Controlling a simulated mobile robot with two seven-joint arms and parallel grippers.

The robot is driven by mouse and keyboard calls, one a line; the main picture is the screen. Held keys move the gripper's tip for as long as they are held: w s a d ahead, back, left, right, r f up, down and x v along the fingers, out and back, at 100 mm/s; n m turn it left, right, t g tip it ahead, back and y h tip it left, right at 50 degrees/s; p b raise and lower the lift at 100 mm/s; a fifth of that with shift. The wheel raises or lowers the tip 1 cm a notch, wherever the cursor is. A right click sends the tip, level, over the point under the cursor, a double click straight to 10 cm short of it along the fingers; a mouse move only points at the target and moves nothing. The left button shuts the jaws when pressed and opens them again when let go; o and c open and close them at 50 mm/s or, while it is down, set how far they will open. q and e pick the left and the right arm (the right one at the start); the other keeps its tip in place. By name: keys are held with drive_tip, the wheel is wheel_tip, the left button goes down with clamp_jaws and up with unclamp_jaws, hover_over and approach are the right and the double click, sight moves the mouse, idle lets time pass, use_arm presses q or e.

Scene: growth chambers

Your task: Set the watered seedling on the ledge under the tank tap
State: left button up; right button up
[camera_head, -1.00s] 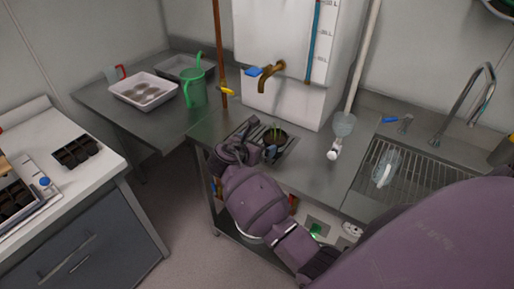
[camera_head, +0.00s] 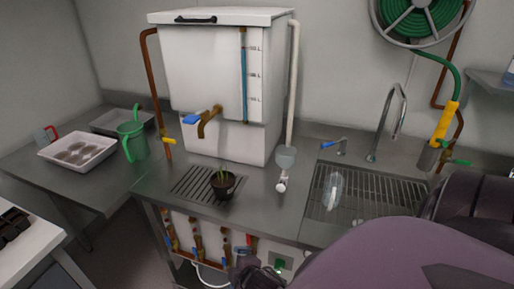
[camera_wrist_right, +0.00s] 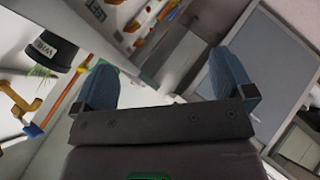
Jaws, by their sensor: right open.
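The seedling (camera_head: 223,186), a small green plant in a dark pot with a pale label, stands upright on the steel ledge (camera_head: 262,190). It is at the right end of the slotted drain (camera_head: 193,184), below and slightly right of the brass tank tap (camera_head: 210,119). In the right wrist view the pot (camera_wrist_right: 52,48) shows upside down at upper left, outside the fingers. My right gripper (camera_wrist_right: 168,85) is open and empty, its blue fingers wide apart. In the head view it is low, in front of the counter, partly cut off. My left gripper is not in view.
The white tank (camera_head: 215,75) stands behind the ledge. A green watering can (camera_head: 133,142) and a white tray (camera_head: 77,150) are at left. A sink with a wire rack (camera_head: 367,195) is at right. Pipes and valves (camera_head: 197,240) run below the counter.

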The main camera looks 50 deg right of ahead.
drive_tip(key=s+a+m+t+y, duration=0.1)
drive_tip(key=s+a+m+y, duration=0.1)
drive_tip(key=s+m, duration=0.6)
drive_tip(key=shift+s+a+r+t+y, duration=0.15)
drive_tip(key=shift+s+r+t+y, duration=0.15)
drive_tip(key=shift+s+r+t, duration=0.25)
drive_tip(key=shift+f, duration=0.1)
drive_tip(key=w+f+b, duration=0.1)
drive_tip(key=b, duration=0.2)
drive_tip(key=shift+f, duration=0.35)
